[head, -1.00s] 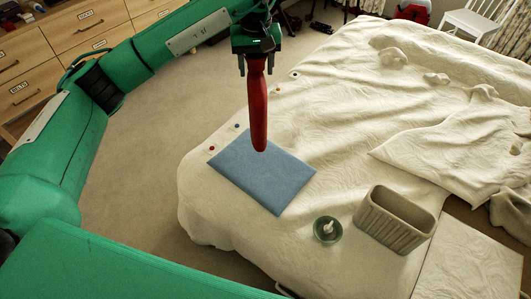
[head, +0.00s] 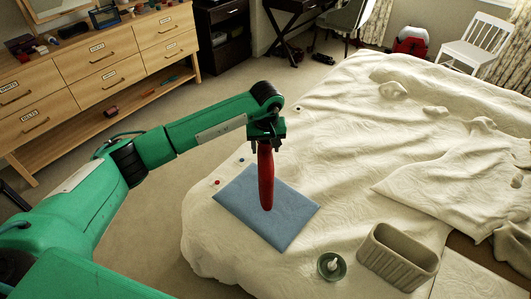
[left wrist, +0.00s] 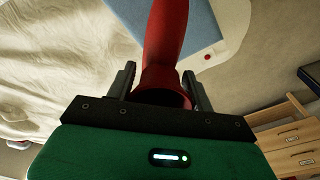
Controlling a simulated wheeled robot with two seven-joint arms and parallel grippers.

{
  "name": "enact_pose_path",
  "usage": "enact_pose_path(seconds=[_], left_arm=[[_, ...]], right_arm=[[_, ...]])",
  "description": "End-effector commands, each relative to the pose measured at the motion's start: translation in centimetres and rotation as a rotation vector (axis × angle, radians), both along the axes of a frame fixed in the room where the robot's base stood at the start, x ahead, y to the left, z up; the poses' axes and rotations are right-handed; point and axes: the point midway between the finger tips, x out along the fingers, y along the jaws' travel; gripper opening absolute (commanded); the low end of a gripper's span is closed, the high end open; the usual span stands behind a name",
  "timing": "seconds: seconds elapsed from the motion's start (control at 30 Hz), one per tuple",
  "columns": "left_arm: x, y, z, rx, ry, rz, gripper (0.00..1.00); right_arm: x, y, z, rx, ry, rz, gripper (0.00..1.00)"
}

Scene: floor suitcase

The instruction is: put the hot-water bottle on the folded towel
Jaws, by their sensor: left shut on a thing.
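The red hot-water bottle (head: 266,178) hangs upright from my left gripper (head: 266,146), which is shut on its upper end. In the left wrist view, the bottle (left wrist: 166,40) extends away from between the two fingers of the gripper (left wrist: 160,85). The blue folded towel (head: 285,222) lies flat on the near left corner of the bed. The bottle's lower end appears over the towel's middle in the head view; I cannot tell whether it touches. The towel (left wrist: 202,18) also shows behind the bottle in the left wrist view. My right gripper is not in view.
A green round dish (head: 331,266) with a white object and a grey-brown ribbed bin (head: 398,254) stand on the bed (head: 335,130), right of the towel. Small coloured dots lie by the towel's left edge. A wooden dresser (head: 90,75) stands at the left, across open carpet.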

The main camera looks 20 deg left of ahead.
Motion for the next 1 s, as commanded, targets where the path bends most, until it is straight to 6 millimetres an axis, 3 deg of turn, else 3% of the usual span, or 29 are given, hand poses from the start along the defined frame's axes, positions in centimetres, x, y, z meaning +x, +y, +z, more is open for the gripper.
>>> enact_pose_path(seconds=[0.17, 0.4, 0.77, 0.8, 0.9, 1.0], left_arm=[[0.0, 0.0, -1.2, 0.000, 0.001, 0.000, 0.01], [0.0, 0.0, -4.3, -0.001, 0.001, 0.000, 0.01], [0.1, 0.0, -4.8, 0.000, -0.002, 0.000, 0.01], [0.0, 0.0, -4.7, 0.000, -0.001, 0.000, 0.59], [0.0, 0.0, -4.7, 0.000, 0.000, 0.000, 0.75], [0.0, 0.0, -4.7, 0.000, 0.000, 0.000, 0.75]], right_arm=[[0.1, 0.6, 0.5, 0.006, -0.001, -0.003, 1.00], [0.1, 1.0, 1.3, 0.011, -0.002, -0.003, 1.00], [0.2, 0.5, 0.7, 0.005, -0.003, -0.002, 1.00], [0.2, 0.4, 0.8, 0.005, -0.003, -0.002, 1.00], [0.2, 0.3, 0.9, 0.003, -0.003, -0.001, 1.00], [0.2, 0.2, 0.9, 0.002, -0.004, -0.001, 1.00]])
